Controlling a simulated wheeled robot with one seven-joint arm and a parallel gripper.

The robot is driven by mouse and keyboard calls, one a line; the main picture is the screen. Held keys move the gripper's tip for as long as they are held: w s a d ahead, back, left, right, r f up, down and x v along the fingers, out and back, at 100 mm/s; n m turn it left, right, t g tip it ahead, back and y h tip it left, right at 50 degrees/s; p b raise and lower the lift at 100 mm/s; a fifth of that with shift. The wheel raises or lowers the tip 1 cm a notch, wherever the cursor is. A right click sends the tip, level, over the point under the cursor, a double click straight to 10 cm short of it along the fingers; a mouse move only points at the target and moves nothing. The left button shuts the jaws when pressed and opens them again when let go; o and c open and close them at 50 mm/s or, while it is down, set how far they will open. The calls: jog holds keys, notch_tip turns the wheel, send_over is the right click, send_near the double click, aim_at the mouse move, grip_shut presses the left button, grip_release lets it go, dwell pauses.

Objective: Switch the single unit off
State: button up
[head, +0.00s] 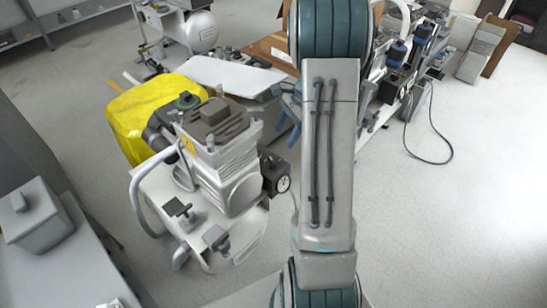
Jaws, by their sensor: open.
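A compressor with a single grey, ribbed motor block (222,160) stands left of my arm on a white base.
A yellow cover (136,118) lies against the compressor's back left. Another machine with blue cylinders (398,53) stands right of my arm, its black cable on the floor. A white tank (196,31) is at the back. A grey bench (68,262) is at left.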

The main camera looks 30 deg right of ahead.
aim_at(272, 160)
jog(key=b+x, duration=0.3)
jog(key=x, duration=0.7)
jog(key=shift+s+a+f, duration=0.1)
jog(key=shift+f, duration=0.2)
jog(key=shift+r, duration=0.1)
jog(key=c, duration=1)
